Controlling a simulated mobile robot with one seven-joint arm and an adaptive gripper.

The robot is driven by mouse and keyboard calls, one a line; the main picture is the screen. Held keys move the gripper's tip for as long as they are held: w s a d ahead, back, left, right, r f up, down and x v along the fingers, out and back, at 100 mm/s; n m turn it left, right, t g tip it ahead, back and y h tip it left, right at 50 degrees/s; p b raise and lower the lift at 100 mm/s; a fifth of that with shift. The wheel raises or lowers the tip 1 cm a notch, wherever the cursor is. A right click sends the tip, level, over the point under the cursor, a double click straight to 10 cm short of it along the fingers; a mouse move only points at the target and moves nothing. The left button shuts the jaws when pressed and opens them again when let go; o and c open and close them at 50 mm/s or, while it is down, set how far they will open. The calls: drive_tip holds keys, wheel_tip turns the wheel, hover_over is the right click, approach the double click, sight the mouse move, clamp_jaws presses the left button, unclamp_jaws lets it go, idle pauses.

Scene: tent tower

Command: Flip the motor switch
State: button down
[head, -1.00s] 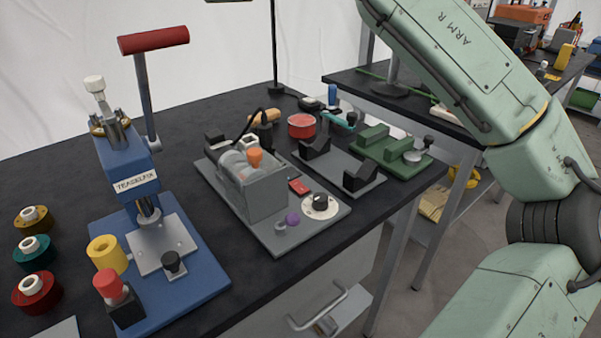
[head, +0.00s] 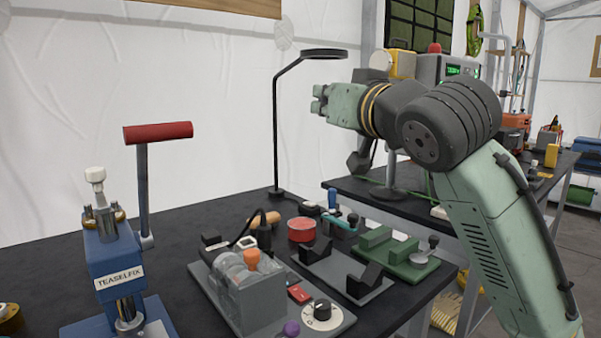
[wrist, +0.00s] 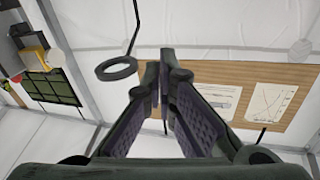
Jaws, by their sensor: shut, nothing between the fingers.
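A grey machine (head: 262,297) with a clear domed cover and an orange knob (head: 251,258) stands on the bench. A small red switch (head: 299,293) sits on its base, beside a round white dial with a black knob (head: 321,310). A purple knob (head: 290,329) is at its front edge. I cannot tell for certain which control is the motor switch. My gripper (head: 317,103) is high above the bench, pointing left, well apart from the machine.
A blue press (head: 118,260) with a red-handled lever (head: 158,132) stands at left. A black lamp (head: 276,130) rises behind the machine, its ring head close to my gripper. A black cradle (head: 343,275) and green fixture (head: 399,252) stand to the right.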

drive_tip(key=s+f+n+g, duration=0.2)
drive_tip(key=s+f+g, duration=0.2)
drive_tip(key=f, duration=0.5)
drive_tip(key=s+d+f+n+g+b, duration=0.1)
drive_tip(key=s+f+g, duration=0.3)
drive_tip(key=f, duration=0.6)
drive_tip(key=shift+s+n+g, duration=0.4)
drive_tip(key=shift+s+n, duration=0.3)
drive_tip(key=shift+s, duration=0.5)
hover_over(300, 293)
drive_tip(key=f, duration=0.6)
drive_tip(key=shift+s+d, duration=0.2)
wheel_tip(300, 293, down, 2)
drive_tip(key=shift+w+f, duration=0.1)
drive_tip(key=shift+f, duration=0.15)
drive_tip(key=shift+w+a+f, duration=0.1)
drive_tip(key=shift+a+f, duration=0.05)
drive_tip(key=shift+f, duration=0.65)
